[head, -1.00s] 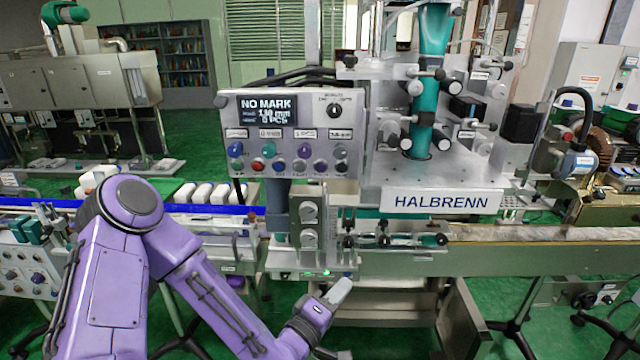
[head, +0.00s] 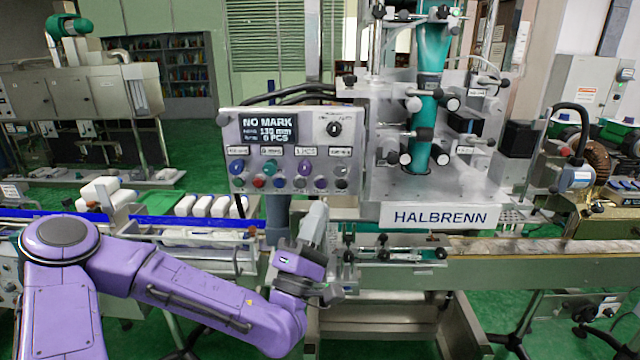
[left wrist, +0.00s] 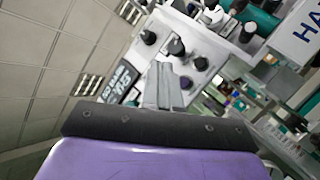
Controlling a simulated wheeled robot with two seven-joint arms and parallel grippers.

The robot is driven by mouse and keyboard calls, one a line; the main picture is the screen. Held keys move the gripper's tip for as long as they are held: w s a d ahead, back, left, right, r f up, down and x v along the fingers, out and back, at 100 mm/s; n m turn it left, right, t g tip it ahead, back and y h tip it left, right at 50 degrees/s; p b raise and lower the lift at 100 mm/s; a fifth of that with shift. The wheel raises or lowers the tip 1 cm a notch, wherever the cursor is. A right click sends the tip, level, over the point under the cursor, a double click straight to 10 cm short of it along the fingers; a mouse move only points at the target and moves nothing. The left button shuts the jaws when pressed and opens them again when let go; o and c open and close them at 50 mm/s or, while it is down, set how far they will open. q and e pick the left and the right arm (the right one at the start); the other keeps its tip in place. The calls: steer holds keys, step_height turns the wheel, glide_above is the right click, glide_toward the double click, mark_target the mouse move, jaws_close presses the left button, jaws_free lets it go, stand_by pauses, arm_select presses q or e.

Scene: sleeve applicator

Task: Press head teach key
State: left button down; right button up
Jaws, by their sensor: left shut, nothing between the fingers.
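The grey control panel (head: 292,148) stands in front of the labelling machine. It has a dark display (head: 268,130) reading NO MARK, a black selector (head: 334,129) at upper right, and rows of small coloured buttons (head: 280,175). I cannot read which is the head teach key. My left gripper (head: 317,210) is shut and empty, its fingers pointing up just below the panel's lower right, apart from it in the head view. In the left wrist view the shut fingers (left wrist: 168,85) overlap the panel face (left wrist: 198,40), with its knobs beyond them; contact cannot be told. My right gripper is out of view.
The machine's HALBRENN plate (head: 440,216) and teal column (head: 426,120) stand right of the panel. A conveyor (head: 500,250) runs right below it. White packs (head: 200,205) lie on the belt at left. My gripper hides part of the bracket under the panel.

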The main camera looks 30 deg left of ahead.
mark_target(321, 184)
arm_select(q)
steer(key=w+a, duration=0.3)
steer(key=w, duration=0.3)
steer(key=shift+w+a+p, duration=0.2)
steer(key=shift+a+p, duration=0.1)
steer(key=shift+a, duration=0.1)
stand_by(0.8)
stand_by(0.9)
steer(key=shift+w+a, duration=0.25)
steer(key=shift+w, duration=0.1)
steer(key=shift+w+a+b, duration=0.2)
steer(key=shift+w+b, duration=0.1)
steer(key=shift+b, duration=0.05)
stand_by(0.5)
steer(key=shift+s, duration=0.1)
steer(key=shift+s+d, duration=0.4)
steer(key=shift+s, duration=0.2)
